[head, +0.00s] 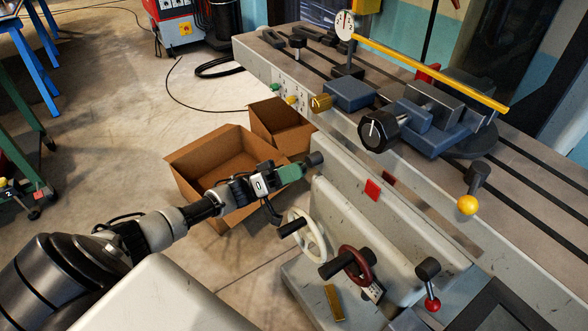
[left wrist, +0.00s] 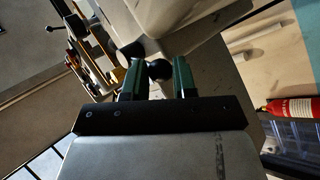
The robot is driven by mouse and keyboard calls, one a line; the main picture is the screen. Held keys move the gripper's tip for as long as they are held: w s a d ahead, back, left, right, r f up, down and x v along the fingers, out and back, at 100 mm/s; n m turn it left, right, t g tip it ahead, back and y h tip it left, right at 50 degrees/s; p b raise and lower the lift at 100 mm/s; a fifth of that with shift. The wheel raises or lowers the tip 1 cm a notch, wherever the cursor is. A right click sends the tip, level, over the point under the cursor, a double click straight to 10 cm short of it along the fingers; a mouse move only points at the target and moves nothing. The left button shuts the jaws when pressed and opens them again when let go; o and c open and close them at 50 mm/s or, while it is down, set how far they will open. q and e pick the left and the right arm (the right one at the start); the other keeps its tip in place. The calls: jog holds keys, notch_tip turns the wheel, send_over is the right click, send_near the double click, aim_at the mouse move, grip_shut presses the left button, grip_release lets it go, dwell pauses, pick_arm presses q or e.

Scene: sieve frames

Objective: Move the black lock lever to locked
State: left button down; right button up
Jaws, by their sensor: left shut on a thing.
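The black lock lever (head: 314,159) sticks out from the left end of the grey machine body, and its dark end shows at the tip of my left gripper (head: 302,165). In the left wrist view, the lever's round black knob (left wrist: 158,69) sits between the two green fingers of my left gripper (left wrist: 157,74), which is shut on it. The rest of the lever is mostly hidden by the fingers, so I cannot tell its setting. My right gripper is not in view.
A cream handwheel (head: 316,240) and a dark red handwheel (head: 368,279) stand below the gripper. Open cardboard boxes (head: 190,172) stand on the floor behind the arm.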

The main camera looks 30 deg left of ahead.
pick_arm(q)
jog(key=c, duration=0.9)
grip_release()
jog(key=b+v, duration=0.1)
jog(key=v, duration=0.9)
jog(key=shift+a+f+b, duration=0.2)
jog(key=shift+a+b, duration=0.1)
jog(key=shift+b, duration=0.1)
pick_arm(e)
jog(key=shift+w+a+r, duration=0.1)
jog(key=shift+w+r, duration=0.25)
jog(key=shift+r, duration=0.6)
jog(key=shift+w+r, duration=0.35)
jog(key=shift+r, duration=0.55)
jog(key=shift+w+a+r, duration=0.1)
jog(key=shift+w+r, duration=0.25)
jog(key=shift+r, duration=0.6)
pick_arm(q)
jog(key=shift+s, duration=0.15)
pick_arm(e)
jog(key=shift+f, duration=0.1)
